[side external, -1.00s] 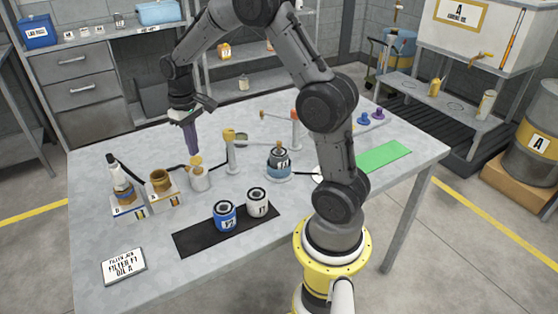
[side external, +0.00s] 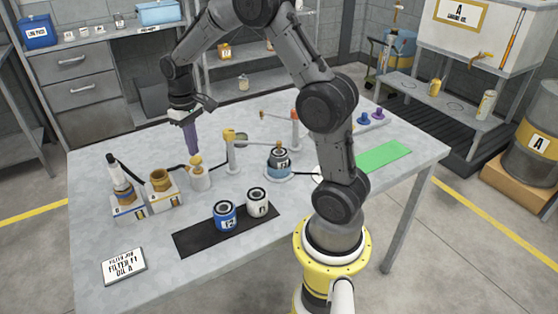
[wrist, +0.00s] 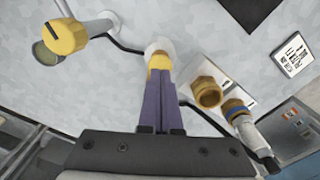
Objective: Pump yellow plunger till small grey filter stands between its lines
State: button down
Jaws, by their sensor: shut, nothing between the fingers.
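The yellow plunger (side external: 196,160) tops a small white pump (side external: 200,181) at the left-middle of the table. My gripper (side external: 194,153) is shut and empty, its purple fingers pointing down just above the plunger. In the wrist view the fingertips (wrist: 160,78) overlap the yellow plunger cap (wrist: 159,62); I cannot tell whether they touch it. A small grey-white filter (side external: 257,203) stands upright on the black mat beside a blue filter (side external: 225,216). A grey and blue canister (side external: 279,162) stands on a round base further back. Level lines are too small to make out.
A yellow-capped post (side external: 230,152) with a side arm stands right of the pump. A black hose runs behind the pump. A green patch (side external: 384,156) lies clear at the right.

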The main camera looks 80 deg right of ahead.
aim_at(196, 159)
dwell(0.4)
jog(key=shift+f, duration=1.9)
jog(key=shift+r, duration=3.8)
